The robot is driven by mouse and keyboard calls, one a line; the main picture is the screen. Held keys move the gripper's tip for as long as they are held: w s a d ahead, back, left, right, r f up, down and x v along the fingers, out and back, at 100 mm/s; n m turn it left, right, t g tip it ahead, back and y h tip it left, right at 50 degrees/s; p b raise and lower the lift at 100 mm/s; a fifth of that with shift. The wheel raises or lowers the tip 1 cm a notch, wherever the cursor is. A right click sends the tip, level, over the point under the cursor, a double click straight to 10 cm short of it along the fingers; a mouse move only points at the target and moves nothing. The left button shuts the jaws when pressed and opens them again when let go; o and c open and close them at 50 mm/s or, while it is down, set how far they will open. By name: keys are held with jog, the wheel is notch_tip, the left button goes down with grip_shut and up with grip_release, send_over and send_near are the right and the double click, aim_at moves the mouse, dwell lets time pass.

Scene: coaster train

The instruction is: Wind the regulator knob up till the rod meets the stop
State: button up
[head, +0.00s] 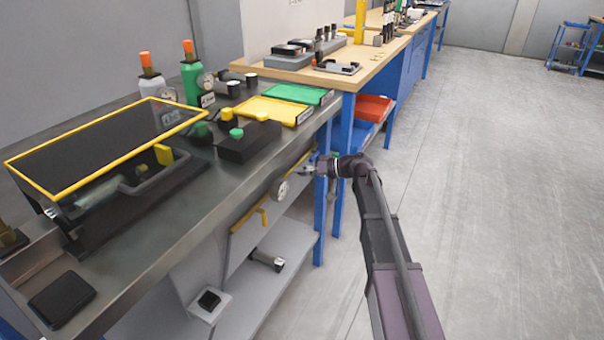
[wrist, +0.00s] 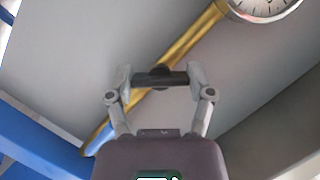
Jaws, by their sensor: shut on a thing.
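The regulator knob (wrist: 160,79) is a dark bar-like piece in front of a yellow pipe (wrist: 185,42) in the wrist view. My gripper (wrist: 161,84) has one finger at each end of the knob and is shut on it. In the head view my gripper (head: 316,168) is below the bench's front edge, near the right end of the yellow pipe (head: 240,222). The knob is too small or hidden to make out there. A round white gauge (wrist: 262,8) sits on the pipe; it also shows in the head view (head: 281,190). I cannot make out the rod or the stop.
A blue bench leg (head: 321,212) stands close to my gripper, and blue framing (wrist: 40,140) shows at the left in the wrist view. A grey shelf (head: 285,240) lies below. The floor (head: 480,200) to the right is clear.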

jog(key=shift+a, duration=0.1)
jog(key=o, duration=1.1)
jog(key=shift+n, duration=0.3)
jog(key=shift+r+p, duration=0.1)
jog(key=shift+p, duration=0.25)
jog(key=p+v, duration=0.4)
jog(key=v, duration=0.9)
jog(key=shift+s+d+r, duration=0.15)
jog(key=shift+s+d, duration=0.1)
jog(key=shift+d, duration=0.1)
